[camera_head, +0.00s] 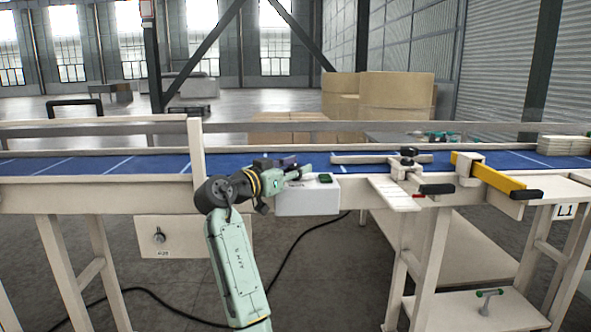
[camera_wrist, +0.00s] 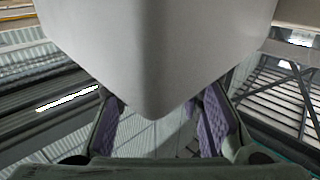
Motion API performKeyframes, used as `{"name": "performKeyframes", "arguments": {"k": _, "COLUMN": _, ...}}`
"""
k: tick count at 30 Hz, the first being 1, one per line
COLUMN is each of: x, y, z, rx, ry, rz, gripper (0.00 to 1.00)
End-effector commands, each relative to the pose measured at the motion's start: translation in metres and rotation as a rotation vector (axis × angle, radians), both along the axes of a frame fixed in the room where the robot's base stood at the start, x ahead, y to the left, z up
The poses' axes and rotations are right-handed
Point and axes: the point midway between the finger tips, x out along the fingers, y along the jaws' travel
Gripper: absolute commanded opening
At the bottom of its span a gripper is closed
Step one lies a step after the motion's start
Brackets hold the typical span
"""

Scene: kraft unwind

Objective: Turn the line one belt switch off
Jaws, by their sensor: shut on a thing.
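A white box (camera_head: 308,200) with a small label and a dark-and-green part (camera_head: 325,178) on top is mounted at the front of the conveyor's blue belt (camera_head: 100,166). My gripper (camera_head: 300,171) is at this box's upper left. In the wrist view, the purple pads of my gripper (camera_wrist: 160,118) stand either side of a large pale grey body (camera_wrist: 155,50) and are shut on it. I cannot tell which part of the box it is. A knob (camera_head: 159,236) sits on a cream panel (camera_head: 188,238) below the belt, left of my arm. No switch lettering is readable.
A wooden clamp with a yellow bar (camera_head: 488,177) and dark-handled levers (camera_head: 434,189) stand right of the box. A black cable (camera_head: 292,245) runs along the floor. Cardboard boxes (camera_head: 395,95) stand behind.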

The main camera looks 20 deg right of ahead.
Motion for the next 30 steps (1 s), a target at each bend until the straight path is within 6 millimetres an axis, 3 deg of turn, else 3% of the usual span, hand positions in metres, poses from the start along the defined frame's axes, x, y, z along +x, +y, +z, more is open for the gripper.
{"name": "performKeyframes", "arguments": {"k": 12, "x": 0.0007, "y": 0.0002, "z": -0.0005, "rx": 0.001, "ry": 0.000, "rz": -0.005, "gripper": 0.06}}
{"name": "performKeyframes", "arguments": {"k": 13, "x": 0.0007, "y": 0.0002, "z": -0.0005, "rx": 0.001, "ry": 0.000, "rz": -0.005, "gripper": 0.35}}
{"name": "performKeyframes", "arguments": {"k": 22, "x": 0.0003, "y": -0.0001, "z": 0.0000, "rx": 0.000, "ry": 0.000, "rz": -0.005, "gripper": 0.55}}
{"name": "performKeyframes", "arguments": {"k": 30, "x": 0.0000, "y": 0.0001, "z": 0.0002, "rx": 0.000, "ry": 0.000, "rz": -0.005, "gripper": 0.55}}
